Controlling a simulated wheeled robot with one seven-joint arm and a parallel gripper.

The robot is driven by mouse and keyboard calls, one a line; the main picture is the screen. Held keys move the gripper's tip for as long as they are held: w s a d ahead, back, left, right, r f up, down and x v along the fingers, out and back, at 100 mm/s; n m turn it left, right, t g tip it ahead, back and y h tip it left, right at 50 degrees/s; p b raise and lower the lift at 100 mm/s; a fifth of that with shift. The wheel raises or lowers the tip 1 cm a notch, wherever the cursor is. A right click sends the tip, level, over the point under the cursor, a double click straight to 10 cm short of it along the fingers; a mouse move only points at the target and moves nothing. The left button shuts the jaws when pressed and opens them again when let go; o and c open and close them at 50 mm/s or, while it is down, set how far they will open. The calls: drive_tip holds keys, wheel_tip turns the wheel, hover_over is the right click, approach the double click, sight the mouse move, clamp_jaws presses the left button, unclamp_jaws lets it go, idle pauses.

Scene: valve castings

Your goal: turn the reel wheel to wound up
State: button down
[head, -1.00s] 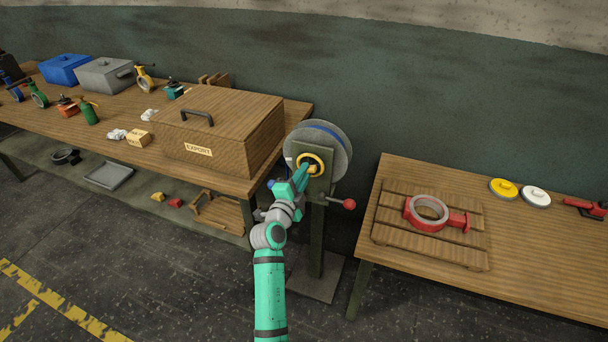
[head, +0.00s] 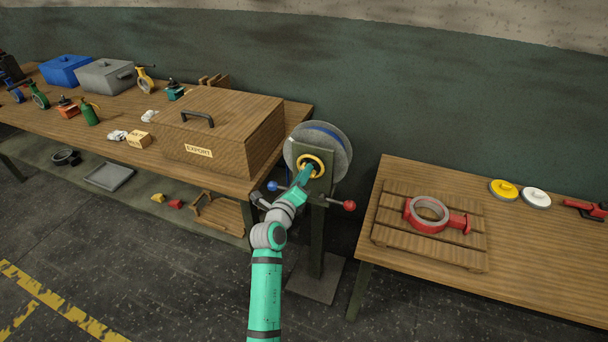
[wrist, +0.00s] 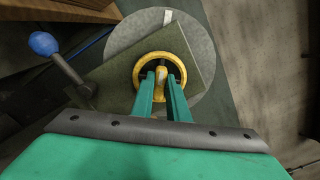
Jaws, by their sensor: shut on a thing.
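The reel (head: 337,150) is a grey disc with a blue edge inside, mounted on a dark green post (head: 319,230) between the two tables. Its yellow wheel (head: 303,164) faces me at the front of the post's plate. In the wrist view the yellow wheel (wrist: 139,66) is a ring with a spoke or grip piece near its middle. My gripper (wrist: 162,78) reaches into the wheel and is shut on that yellow part. In the head view my gripper (head: 307,173) hides the lower part of the wheel.
A blue-knobbed lever (wrist: 45,44) and a red-knobbed lever (head: 348,205) stick out from the post. The wooden EXPORT box (head: 225,125) stands close on the left table. The right table holds a slatted pallet (head: 400,240) with a red valve casting (head: 462,221).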

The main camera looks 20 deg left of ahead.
drive_tip(key=m, duration=1)
drive_tip(key=shift+m, duration=0.4)
drive_tip(key=shift+r, duration=0.1)
idle(0.3)
drive_tip(key=c, duration=1.7)
unclamp_jaws()
drive_tip(key=shift+d, duration=0.1)
drive_tip(key=shift+s, duration=5.4)
drive_tip(key=shift+a, duration=0.2)
